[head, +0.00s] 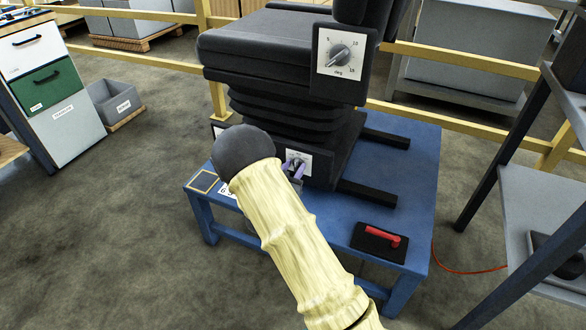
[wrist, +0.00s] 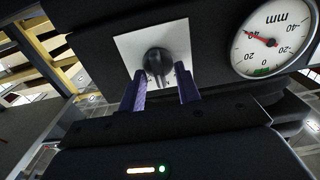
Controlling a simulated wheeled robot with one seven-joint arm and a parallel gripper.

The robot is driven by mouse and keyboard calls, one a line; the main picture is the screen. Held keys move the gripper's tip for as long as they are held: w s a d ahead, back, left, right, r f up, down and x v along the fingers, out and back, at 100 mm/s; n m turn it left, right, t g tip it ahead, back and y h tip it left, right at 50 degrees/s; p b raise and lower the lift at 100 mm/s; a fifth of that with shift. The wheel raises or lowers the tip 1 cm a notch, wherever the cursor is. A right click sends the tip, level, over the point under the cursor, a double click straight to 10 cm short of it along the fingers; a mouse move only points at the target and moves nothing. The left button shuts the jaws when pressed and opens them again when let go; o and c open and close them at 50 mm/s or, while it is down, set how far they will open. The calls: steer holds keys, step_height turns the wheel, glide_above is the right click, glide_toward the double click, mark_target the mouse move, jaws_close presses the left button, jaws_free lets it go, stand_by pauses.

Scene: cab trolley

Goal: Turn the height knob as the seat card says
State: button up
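The dark knob on a white plate (head: 304,157) sits low on the seat's black base. In the wrist view the knob (wrist: 158,64) is upright in the middle of its plate. My gripper (head: 294,168) is in front of it. Its two purple fingers (wrist: 161,76) are apart, one on each side of the knob's lower part; contact is unclear. A round white mm gauge (wrist: 272,38) is to the right, its red needle pointing up-left, with a green mark at its lower rim. A white printed card (head: 228,190) lies on the blue table, mostly hidden by my arm.
The black seat (head: 262,55) stands on the blue table (head: 415,175). A second knob with a degree dial (head: 339,53) is on its upper side. A red handle on a black pad (head: 380,241) lies at front right. A grey shelf rack (head: 540,220) is at right; yellow rails (head: 470,58) run behind.

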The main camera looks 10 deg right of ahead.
steer(key=p+v, duration=0.5)
steer(key=v, duration=1.2)
steer(key=shift+a, duration=0.15)
steer(key=shift+r, duration=0.1)
